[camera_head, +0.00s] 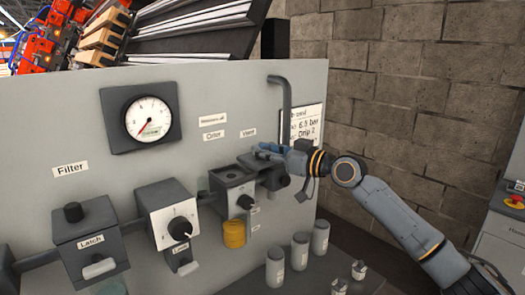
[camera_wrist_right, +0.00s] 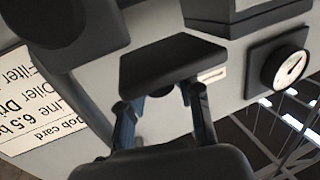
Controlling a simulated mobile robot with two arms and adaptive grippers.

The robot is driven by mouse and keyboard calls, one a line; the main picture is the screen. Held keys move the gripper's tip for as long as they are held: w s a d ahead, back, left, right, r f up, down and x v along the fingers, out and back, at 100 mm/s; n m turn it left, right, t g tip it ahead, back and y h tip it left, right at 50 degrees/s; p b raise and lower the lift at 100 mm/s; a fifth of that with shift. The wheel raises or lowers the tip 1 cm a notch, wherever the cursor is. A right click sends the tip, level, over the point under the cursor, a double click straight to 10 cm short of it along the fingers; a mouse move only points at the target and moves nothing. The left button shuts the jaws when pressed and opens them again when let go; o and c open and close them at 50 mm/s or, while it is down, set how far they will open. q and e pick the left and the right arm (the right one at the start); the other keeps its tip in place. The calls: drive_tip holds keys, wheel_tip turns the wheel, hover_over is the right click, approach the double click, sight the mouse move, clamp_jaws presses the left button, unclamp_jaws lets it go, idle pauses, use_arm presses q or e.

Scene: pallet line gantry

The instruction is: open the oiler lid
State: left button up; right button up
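The oiler (camera_head: 233,187) is a dark block on the grey panel, with a black knob on its front and a yellow cup below. A dark flat plate, perhaps its lid, shows at its upper right (camera_head: 257,161). My right gripper (camera_head: 272,153) is at that plate, reaching in from the right. In the right wrist view a dark flat block (camera_wrist_right: 172,60) lies just beyond the two fingertips of the gripper (camera_wrist_right: 160,100). The fingers are apart with a gap between them. I cannot tell whether they touch the block. The left gripper is out of view.
A filter box (camera_head: 85,235) and a regulator with a knob (camera_head: 168,220) sit to the left. A gauge (camera_head: 148,118) is above. A bent grey pipe (camera_head: 287,110) rises behind my right gripper. Several small canisters (camera_head: 275,268) stand below. A job card shows in the wrist view (camera_wrist_right: 40,110).

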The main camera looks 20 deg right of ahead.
drive_tip(key=shift+o, duration=1.3)
drive_tip(key=shift+s+d+r, duration=0.1)
drive_tip(key=shift+s+d, duration=0.1)
drive_tip(key=shift+s+d+r, duration=0.1)
drive_tip(key=shift+s, duration=0.05)
drive_tip(key=v, duration=1.2)
